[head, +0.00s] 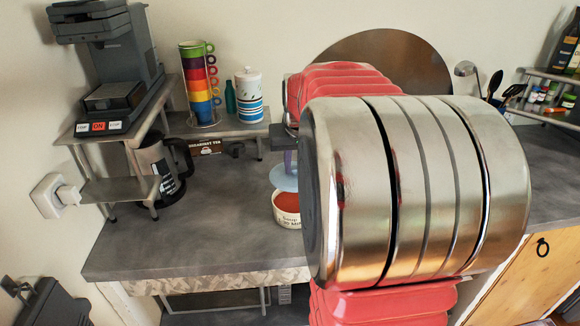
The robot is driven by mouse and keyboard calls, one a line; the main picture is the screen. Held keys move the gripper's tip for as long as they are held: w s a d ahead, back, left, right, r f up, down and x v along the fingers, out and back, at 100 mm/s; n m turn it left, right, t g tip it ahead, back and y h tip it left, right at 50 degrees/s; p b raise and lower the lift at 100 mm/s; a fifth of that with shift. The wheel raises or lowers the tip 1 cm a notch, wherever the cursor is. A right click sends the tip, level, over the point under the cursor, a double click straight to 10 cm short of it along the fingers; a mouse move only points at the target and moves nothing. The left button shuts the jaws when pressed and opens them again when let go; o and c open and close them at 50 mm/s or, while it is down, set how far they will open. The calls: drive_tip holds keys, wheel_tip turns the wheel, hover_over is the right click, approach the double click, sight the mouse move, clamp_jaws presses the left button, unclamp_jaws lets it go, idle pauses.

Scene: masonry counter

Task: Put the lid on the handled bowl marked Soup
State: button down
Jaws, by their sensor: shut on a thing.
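The bowl marked Soup (288,217) is small and cream-white with a reddish top or filling. It stands upright on the grey counter, just left of my arm's large metal joint. Its handle does not show, and its right side is partly hidden. A pale blue lid (283,180) is just above and behind the bowl in the picture. I cannot tell whether they touch. My gripper (285,150) is dark, points down and is shut on the lid's upper part. My arm hides much of the gripper.
Behind stand a low shelf (230,130) with stacked coloured mugs (199,85) and a striped canister (249,95). At left are a coffee machine (112,65) and a glass jug (157,168). The counter (190,240) left of the bowl is clear. My arm hides the counter's middle.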

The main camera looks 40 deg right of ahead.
sight(295, 177)
drive_tip(key=shift+s, duration=0.1)
idle(0.3)
drive_tip(key=shift+f, duration=0.1)
drive_tip(key=shift+f, duration=3.05)
drive_tip(key=shift+f, duration=0.15)
idle(0.4)
